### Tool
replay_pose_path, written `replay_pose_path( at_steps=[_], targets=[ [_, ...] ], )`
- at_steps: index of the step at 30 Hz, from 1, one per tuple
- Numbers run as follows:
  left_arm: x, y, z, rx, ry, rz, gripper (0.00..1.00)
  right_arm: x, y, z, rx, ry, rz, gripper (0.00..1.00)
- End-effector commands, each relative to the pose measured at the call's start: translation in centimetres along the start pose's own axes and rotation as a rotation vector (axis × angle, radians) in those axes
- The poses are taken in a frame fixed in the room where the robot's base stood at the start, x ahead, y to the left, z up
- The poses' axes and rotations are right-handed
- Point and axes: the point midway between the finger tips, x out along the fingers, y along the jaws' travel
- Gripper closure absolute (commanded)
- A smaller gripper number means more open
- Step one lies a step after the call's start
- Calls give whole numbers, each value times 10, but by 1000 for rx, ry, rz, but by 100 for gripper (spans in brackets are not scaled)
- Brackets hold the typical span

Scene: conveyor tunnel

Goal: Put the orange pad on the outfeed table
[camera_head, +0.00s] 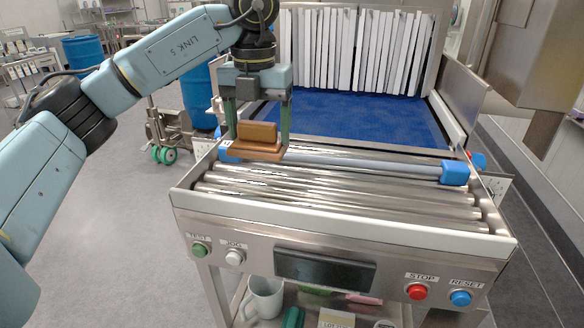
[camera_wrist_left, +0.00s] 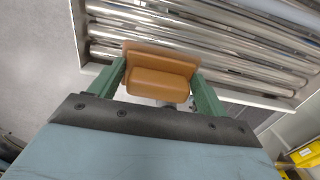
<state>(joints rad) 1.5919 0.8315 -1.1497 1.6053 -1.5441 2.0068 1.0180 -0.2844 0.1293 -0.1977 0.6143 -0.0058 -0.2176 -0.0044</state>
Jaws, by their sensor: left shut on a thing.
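The orange pad (camera_head: 257,134) is a brown-orange block with a raised grip on a wider flat base. My left gripper (camera_head: 258,148) is shut on it, with one green finger on each side. The pad also shows between the fingers in the left wrist view (camera_wrist_left: 160,72). The outfeed table (camera_head: 335,190) is a steel-framed bed of shiny rollers. The held pad appears over its back left part, near the blue end block; I cannot tell whether it touches the rollers. My right gripper is not in view.
A blue belt (camera_head: 365,120) runs back to a white strip curtain (camera_head: 350,52). A grey bar with blue ends (camera_head: 454,172) crosses the rollers. The front panel carries buttons, including a red stop (camera_head: 417,291). The front rollers are clear. A mug (camera_head: 264,298) stands below.

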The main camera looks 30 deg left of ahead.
Motion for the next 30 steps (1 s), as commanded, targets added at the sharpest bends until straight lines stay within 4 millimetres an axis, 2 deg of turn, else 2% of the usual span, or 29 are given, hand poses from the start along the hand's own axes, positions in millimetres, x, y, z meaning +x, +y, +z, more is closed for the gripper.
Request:
replay_pose_path(
  at_steps=[1,3,6,11,18,30],
  targets=[
    [10,0,0,0,3,0,55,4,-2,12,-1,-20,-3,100],
    [23,0,-1,1,4,1,55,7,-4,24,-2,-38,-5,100],
    [38,1,0,0,3,1,55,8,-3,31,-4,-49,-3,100],
    [53,0,0,1,1,1,55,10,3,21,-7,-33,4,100],
    [90,0,-1,1,2,1,55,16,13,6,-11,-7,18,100],
    [97,0,-1,1,0,0,55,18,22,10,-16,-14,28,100]
  ],
)
